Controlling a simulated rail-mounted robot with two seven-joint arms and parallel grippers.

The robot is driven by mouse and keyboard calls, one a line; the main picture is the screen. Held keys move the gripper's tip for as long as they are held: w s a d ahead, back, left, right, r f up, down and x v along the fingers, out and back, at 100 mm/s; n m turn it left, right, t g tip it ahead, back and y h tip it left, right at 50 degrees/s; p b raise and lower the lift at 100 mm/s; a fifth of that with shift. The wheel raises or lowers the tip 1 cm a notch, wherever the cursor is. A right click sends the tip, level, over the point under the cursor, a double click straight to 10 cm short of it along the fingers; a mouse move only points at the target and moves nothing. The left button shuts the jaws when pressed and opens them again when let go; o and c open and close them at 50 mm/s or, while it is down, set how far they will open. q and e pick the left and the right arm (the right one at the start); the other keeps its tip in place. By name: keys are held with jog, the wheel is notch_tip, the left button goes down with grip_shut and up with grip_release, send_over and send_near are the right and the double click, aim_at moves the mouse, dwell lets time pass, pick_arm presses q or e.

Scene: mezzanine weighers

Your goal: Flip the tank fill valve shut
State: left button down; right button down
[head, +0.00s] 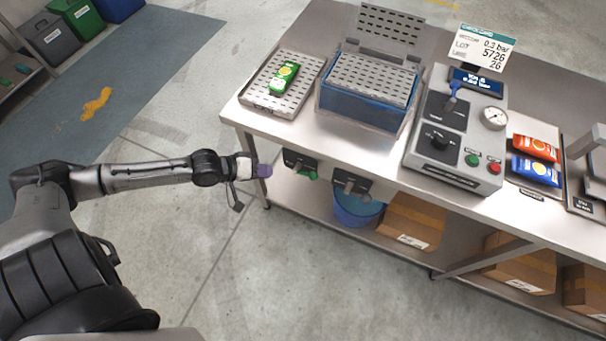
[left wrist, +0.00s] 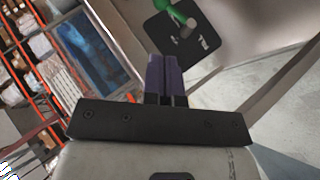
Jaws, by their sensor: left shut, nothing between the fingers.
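A valve with a green handle (head: 310,175) on a black plate (head: 298,159) is mounted under the front edge of the steel table. In the left wrist view the green handle (left wrist: 175,10) and its black plate (left wrist: 207,42) are just beyond the fingertips; the plate's white lettering is hard to read. A second valve (head: 350,184) on a black plate sits to its right. I cannot tell from the labels which is the fill valve. My left gripper (head: 264,171), with purple fingers, is shut and empty, left of the green handle and apart from it. The fingers (left wrist: 166,76) also show together in the left wrist view.
The steel table (head: 246,118) carries a blue tank (head: 357,108) with a perforated lid raised, a perforated tray (head: 272,101), and a control panel (head: 455,160). A blue bucket (head: 354,210) and cardboard boxes (head: 411,222) stand on the lower shelf. The floor in front is clear.

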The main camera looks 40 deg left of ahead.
aim_at(309, 175)
pick_arm(q)
jog(key=b+x, duration=0.4)
jog(key=x, duration=0.8)
jog(key=shift+s+d+f, duration=0.1)
jog(key=shift+s+f, duration=0.05)
jog(key=shift+f, duration=0.05)
jog(key=shift+b+x, duration=0.5)
jog(key=shift+x, duration=0.4)
